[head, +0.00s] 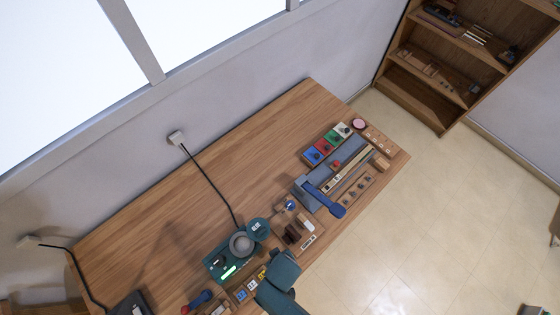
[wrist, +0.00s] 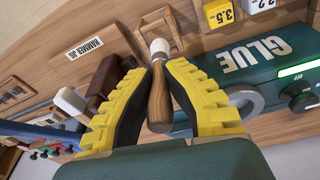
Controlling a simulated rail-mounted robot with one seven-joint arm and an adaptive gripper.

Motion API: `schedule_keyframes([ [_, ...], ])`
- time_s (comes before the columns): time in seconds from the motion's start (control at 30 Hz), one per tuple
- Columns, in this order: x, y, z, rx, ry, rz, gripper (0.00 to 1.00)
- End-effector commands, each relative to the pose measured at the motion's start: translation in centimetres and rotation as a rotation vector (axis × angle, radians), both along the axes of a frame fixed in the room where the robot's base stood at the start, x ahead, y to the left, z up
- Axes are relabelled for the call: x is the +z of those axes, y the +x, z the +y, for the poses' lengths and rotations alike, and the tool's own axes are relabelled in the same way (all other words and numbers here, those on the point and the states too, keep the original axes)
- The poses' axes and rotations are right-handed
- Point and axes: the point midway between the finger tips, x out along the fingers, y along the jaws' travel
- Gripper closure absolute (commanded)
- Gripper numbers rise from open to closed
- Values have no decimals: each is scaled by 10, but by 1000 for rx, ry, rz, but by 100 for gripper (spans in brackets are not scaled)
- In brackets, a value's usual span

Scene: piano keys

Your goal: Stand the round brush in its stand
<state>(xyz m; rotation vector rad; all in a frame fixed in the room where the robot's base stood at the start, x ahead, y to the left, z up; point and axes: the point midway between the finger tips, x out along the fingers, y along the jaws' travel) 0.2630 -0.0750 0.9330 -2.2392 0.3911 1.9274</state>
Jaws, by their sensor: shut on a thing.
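In the wrist view, my gripper (wrist: 160,90), with yellow ribbed fingers, is shut on the wooden handle of the round brush (wrist: 158,95). The brush's pale round head (wrist: 160,46) points toward the top of the picture, and its handle end is toward me. Just beyond the head is a small wooden block with a square frame (wrist: 158,22), which looks like the stand. The head overlaps its near edge in the picture; I cannot tell whether they touch. In the head view, my teal arm (head: 280,277) covers this area, and I cannot make out the brush.
The green glue unit (head: 222,265) with a grey round pot (head: 241,243) is beside my gripper. The hammer jig (head: 309,241) with dark brown pieces is on the other side. Number-marked boxes (wrist: 222,13) stand close by. The table's back left (head: 160,205) is mostly clear, crossed by a cable.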

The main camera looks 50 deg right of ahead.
Motion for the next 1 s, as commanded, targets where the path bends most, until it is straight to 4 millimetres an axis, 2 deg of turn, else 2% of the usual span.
schedule_keyframes([
  [0.73,-18,0,0,0,0,1,100],
  [1.0,-18,0,0,0,0,0,100],
])
